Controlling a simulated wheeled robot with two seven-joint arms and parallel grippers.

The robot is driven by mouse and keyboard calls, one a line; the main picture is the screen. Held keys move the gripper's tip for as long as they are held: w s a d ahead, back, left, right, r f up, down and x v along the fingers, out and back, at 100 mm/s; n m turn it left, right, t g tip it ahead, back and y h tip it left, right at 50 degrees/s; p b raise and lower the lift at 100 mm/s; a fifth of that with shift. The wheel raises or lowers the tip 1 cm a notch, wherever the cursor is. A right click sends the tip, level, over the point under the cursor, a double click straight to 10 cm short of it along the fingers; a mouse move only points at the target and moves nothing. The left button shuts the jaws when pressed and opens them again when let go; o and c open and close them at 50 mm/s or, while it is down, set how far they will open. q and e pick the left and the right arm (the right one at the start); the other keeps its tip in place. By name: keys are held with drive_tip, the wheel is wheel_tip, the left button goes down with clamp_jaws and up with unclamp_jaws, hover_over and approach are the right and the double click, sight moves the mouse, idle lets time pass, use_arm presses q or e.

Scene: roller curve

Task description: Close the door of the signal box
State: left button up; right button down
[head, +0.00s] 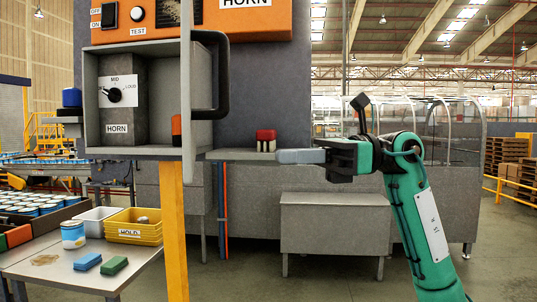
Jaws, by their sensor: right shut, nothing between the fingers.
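The signal box (90,125) is a grey open-fronted box under the orange HORN panel. Inside is a dark grey block with a MID/LOUD knob and a HORN label. Its door (187,95) stands open, swung out toward me and seen nearly edge-on at the box's right side. A black bar handle (224,75) sticks out from the door's right face. My right gripper (280,156) is shut and empty, pointing left. It is to the right of the door and lower than the handle, apart from both in the picture. My left gripper is not in view.
A red-and-dark block (266,140) sits on a grey ledge (240,155) just left of my right fingertips. A yellow post (175,230) stands below the box. A table (50,268) at lower left holds a can, blocks and a yellow HOLD bin (135,227).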

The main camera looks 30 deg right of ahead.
drive_tip(key=p+x, duration=0.5)
drive_tip(key=x, duration=0.7)
drive_tip(key=shift+a+p, duration=0.2)
drive_tip(key=shift+p, duration=0.2)
